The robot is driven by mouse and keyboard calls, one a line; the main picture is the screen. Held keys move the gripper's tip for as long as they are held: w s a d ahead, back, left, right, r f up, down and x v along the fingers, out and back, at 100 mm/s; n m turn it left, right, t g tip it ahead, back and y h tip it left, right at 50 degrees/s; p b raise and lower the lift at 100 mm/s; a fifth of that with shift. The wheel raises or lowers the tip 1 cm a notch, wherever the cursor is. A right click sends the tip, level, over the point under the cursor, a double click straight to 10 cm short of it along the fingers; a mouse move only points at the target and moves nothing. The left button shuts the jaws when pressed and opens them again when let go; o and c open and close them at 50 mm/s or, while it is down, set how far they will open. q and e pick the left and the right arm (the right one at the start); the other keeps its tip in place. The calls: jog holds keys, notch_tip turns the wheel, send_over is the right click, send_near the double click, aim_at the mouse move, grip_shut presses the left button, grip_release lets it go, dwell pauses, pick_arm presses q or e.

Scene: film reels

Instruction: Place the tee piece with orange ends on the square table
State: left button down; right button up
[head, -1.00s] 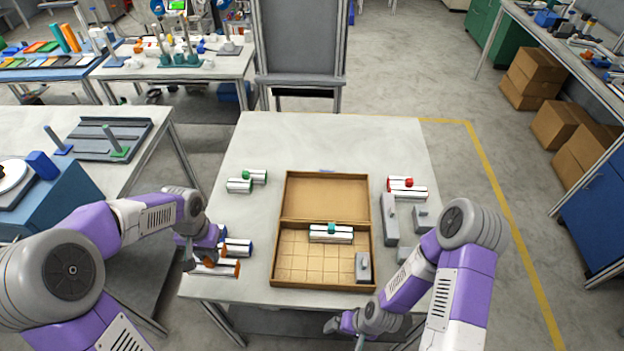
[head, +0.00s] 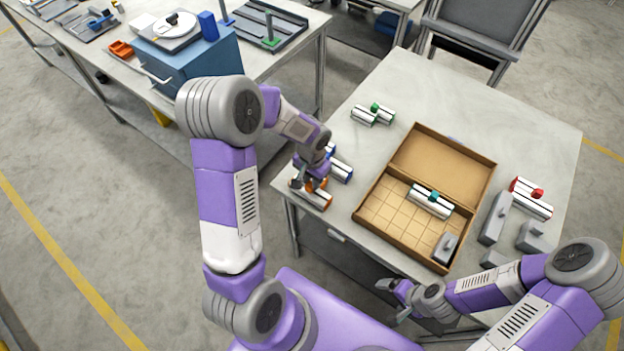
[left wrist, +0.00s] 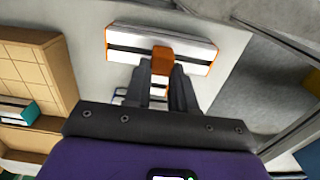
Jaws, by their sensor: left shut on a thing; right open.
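The tee piece with orange ends (head: 316,199), a white and black bar with an orange middle stub, is at the near left corner of the light-topped table (head: 372,75). My left gripper (head: 307,184) is shut on it from above. In the left wrist view the fingers of my left gripper (left wrist: 162,78) close on the orange stub of the tee piece (left wrist: 192,49). I cannot tell whether it touches the tabletop. My right gripper (head: 397,297) is open and empty at the table's front edge.
A blue-ended piece (head: 342,168) lies close behind the tee. An open cardboard box (head: 440,158) holds a teal-marked piece (head: 430,202) and a grey block (head: 446,247). Green (head: 372,116) and red (head: 533,198) pieces and grey blocks (head: 493,217) stand around. Another table (head: 297,35) is at upper left.

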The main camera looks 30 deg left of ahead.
pick_arm(q)
jog(key=shift+f, duration=0.2)
jog(key=c, duration=0.9)
grip_release()
jog(key=shift+c, duration=0.2)
jog(key=shift+r, duration=0.1)
jog(key=shift+r, duration=0.2)
notch_tip(320, 180, up, 12)
jog(key=p, duration=0.2)
jog(key=shift+f, duration=0.1)
